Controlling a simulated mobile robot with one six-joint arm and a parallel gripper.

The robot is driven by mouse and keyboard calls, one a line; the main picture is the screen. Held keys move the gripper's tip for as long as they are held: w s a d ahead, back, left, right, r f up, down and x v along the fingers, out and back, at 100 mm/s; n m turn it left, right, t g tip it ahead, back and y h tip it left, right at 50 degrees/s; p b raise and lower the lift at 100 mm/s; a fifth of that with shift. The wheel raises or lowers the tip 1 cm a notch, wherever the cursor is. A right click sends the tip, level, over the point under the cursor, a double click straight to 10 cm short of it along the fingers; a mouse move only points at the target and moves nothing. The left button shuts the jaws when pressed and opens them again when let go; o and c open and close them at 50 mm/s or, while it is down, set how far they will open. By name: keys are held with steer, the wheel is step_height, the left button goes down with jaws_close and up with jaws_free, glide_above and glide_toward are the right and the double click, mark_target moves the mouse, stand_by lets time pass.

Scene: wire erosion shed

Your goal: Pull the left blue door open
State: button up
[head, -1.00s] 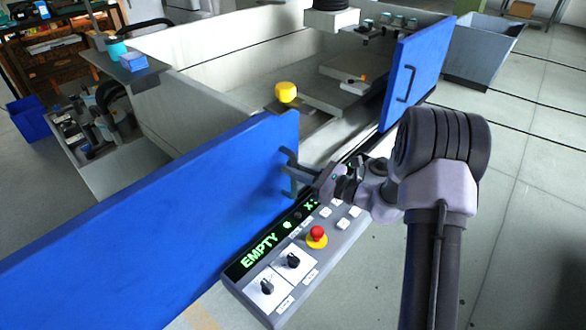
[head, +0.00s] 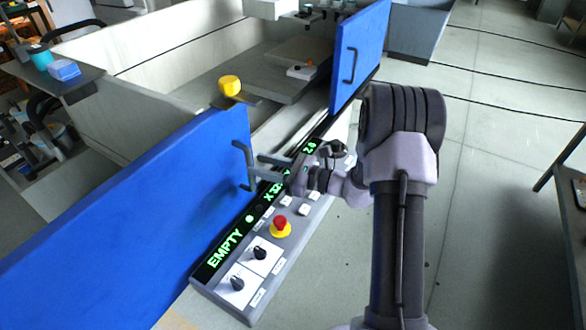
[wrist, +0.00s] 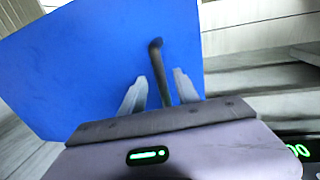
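The left blue door (head: 130,200) is a large upright panel across the front of the pale machine tub, at lower left in the head view. It fills much of the wrist view (wrist: 90,60). Its dark bar handle (head: 238,146) is near its right edge. My gripper (head: 256,166) is at this handle from the right, its two fingers spread. In the wrist view the handle (wrist: 157,60) runs between the fingers of my gripper (wrist: 159,88), with a gap on each side. A wide opening separates this door from the right blue door (head: 368,50).
A control panel (head: 262,285) with a green "EMPTY" display, knobs and a red button (head: 280,223) lies close below my gripper. A yellow knob (head: 229,85) stands behind the door edge. Open floor (head: 480,180) is at right, with a dark table (head: 575,190) at the right edge.

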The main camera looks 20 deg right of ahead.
steer(key=p+v, duration=0.2)
steer(key=v, duration=1.1)
steer(key=shift+s+d, duration=0.1)
steer(key=shift+d, duration=0.05)
steer(key=s+a+r+n+g+h, duration=0.1)
steer(key=s+a+r+n+g, duration=0.4)
steer(key=a, duration=0.3)
steer(key=s+a+r+n+g+h, duration=0.1)
steer(key=s+a+r+n+g, duration=0.2)
steer(key=s+a+n+g, duration=0.35)
steer(key=s+a+r+n+t+h, duration=0.2)
steer(key=s+r+n+t+h, duration=0.3)
steer(key=s+n+h, duration=0.4)
steer(key=shift+s+a+r+n, duration=0.15)
steer(key=shift+s+r+n, duration=0.25)
steer(key=shift+n, duration=0.45)
steer(key=shift+s+f, duration=0.1)
